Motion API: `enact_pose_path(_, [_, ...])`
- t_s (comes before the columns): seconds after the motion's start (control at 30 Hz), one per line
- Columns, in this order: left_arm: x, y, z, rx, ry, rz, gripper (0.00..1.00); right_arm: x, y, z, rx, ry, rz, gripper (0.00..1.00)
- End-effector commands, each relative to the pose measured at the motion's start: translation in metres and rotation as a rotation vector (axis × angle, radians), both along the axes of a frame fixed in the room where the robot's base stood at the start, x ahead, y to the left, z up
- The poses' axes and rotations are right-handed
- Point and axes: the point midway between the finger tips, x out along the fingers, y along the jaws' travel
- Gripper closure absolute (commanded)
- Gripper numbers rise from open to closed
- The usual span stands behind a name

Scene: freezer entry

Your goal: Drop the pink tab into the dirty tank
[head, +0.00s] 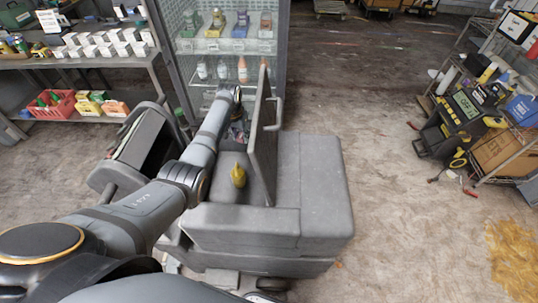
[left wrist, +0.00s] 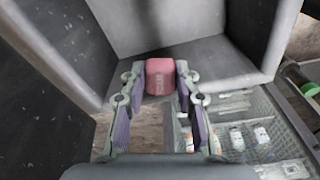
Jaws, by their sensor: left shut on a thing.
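In the left wrist view my left gripper (left wrist: 160,88) is shut on the pink tab (left wrist: 160,74), a small block with faint lettering, held between its fingertips. Grey walls (left wrist: 195,28) of the machine stand behind and beside the tab. In the head view my left gripper (head: 238,130) is at the far end of the grey floor machine (head: 318,180), left of its upright lid (head: 264,145). The tab is too small to make out there. I cannot tell which opening is the dirty tank, or whether the tab is inside it. My right gripper is not in view.
A yellow object (head: 238,176) sits on the machine near the lid. A glass-fronted case (head: 232,45) stands just behind. A shelf with boxes and a red crate (head: 52,103) is at left. A loaded cart (head: 475,115) stands at right. The middle floor is clear.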

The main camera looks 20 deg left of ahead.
Motion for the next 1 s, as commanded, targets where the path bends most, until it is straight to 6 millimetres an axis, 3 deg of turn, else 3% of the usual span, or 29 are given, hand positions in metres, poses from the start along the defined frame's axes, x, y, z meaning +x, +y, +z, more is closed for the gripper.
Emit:
enact_pose_path(0.27, [0.0, 0.0, -0.002, 0.0, -0.001, 0.0, 0.95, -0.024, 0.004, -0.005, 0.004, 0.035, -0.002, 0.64])
enact_pose_path(0.3, [0.0, 0.0, -0.002, 0.0, -0.001, 0.0, 0.65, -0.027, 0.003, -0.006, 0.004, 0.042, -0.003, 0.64])
enact_pose_path(0.47, [0.0, 0.0, -0.002, 0.0, -0.001, 0.0, 0.43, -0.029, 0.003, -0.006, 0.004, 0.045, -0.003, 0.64])
enact_pose_path(0.8, [0.0, 0.0, 0.001, 0.0, -0.002, 0.0, 0.43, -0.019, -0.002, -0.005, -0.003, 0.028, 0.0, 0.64])
enact_pose_path(1.0, [-0.005, 0.0, 0.036, 0.001, -0.005, 0.0, 0.43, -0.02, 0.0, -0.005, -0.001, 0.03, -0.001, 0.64])
